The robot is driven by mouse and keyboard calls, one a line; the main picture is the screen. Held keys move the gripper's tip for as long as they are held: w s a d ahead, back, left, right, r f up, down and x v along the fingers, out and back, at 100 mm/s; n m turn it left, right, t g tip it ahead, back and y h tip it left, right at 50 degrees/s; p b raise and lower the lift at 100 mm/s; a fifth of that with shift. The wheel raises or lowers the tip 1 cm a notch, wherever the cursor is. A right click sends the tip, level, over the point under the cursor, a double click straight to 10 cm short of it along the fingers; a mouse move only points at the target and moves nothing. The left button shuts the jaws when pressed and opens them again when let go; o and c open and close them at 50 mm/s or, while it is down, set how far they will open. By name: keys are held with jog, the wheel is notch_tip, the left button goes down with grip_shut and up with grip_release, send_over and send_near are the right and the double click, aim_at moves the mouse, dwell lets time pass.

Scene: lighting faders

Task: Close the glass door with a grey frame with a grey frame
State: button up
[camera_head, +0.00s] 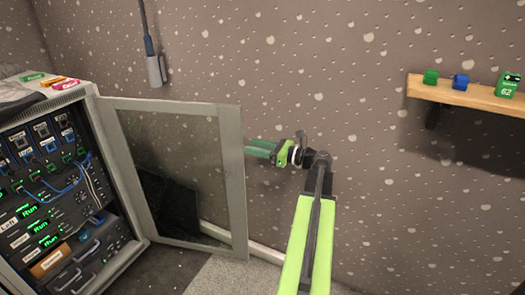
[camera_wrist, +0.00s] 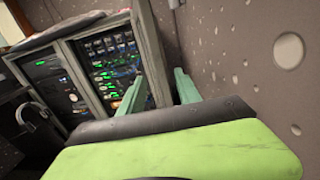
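The glass door (camera_head: 180,175) with a grey frame stands wide open, swung out to the right of the rack cabinet (camera_head: 95,110). In the wrist view the door (camera_wrist: 151,50) shows nearly edge-on, between my two finger lines. My gripper (camera_head: 252,149) is at the right edge of the door frame, at about mid height, pointing left. Its fingertips seem partly hidden by the frame. In the wrist view my gripper (camera_wrist: 158,88) has its two green fingers spread apart, with the door's edge region between them. I cannot tell whether either finger touches the door.
The speckled wall (camera_head: 330,80) runs close behind the door and my gripper. A wooden shelf (camera_head: 470,95) with small green and blue items is at right. A grey handset (camera_head: 155,70) hangs from a cord. Lit devices and blue cables fill the cabinet.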

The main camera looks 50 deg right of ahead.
aim_at(242, 144)
jog(key=shift+x, duration=2.85)
